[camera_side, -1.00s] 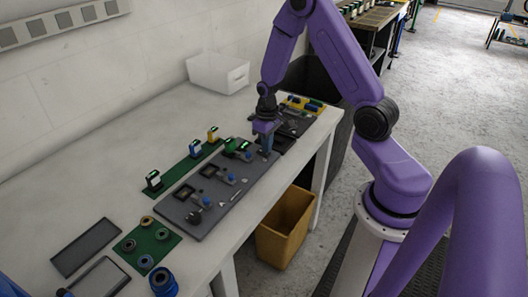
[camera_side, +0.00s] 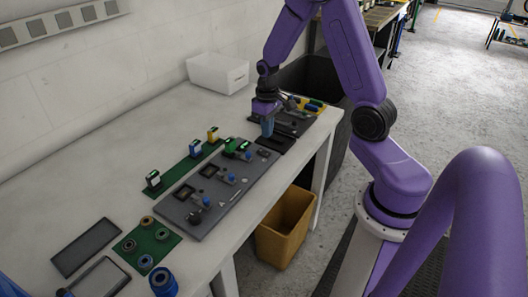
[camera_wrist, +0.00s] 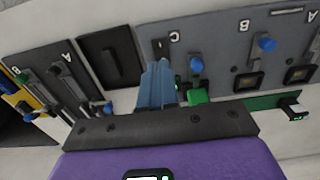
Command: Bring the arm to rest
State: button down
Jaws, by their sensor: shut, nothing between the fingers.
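My gripper (camera_side: 267,129) is over the far part of the white table, close to the far end of the large grey board (camera_side: 205,215). Its blue fingers (camera_wrist: 158,80) are together with nothing between them. In the wrist view they point toward the gap between a small black tray (camera_wrist: 110,57) and the end of the grey board marked C. The gripper appears to be above the table surface; the exact height is hard to tell.
The grey board holds several blue-knobbed fixtures and a green block (camera_wrist: 197,97). A green strip (camera_side: 190,166) with upright modules lies behind it. A darker board (camera_wrist: 55,70) marked A and B sits beyond the black tray. A white bin (camera_side: 217,74) stands at the back.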

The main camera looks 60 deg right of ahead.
jog(key=s+a+r+n, duration=0.3)
jog(key=a+r, duration=0.2)
jog(key=a, duration=0.4)
jog(key=s+a+r+n, duration=0.3)
jog(key=s+a+n, duration=0.1)
jog(key=s, duration=0.6)
jog(key=s+a+r+n, duration=0.4)
jog(key=s+a+n, duration=0.1)
jog(key=s, duration=0.6)
jog(key=shift+s+a+r+n, duration=0.2)
jog(key=shift+a+r+n, duration=0.1)
jog(key=shift+a, duration=0.35)
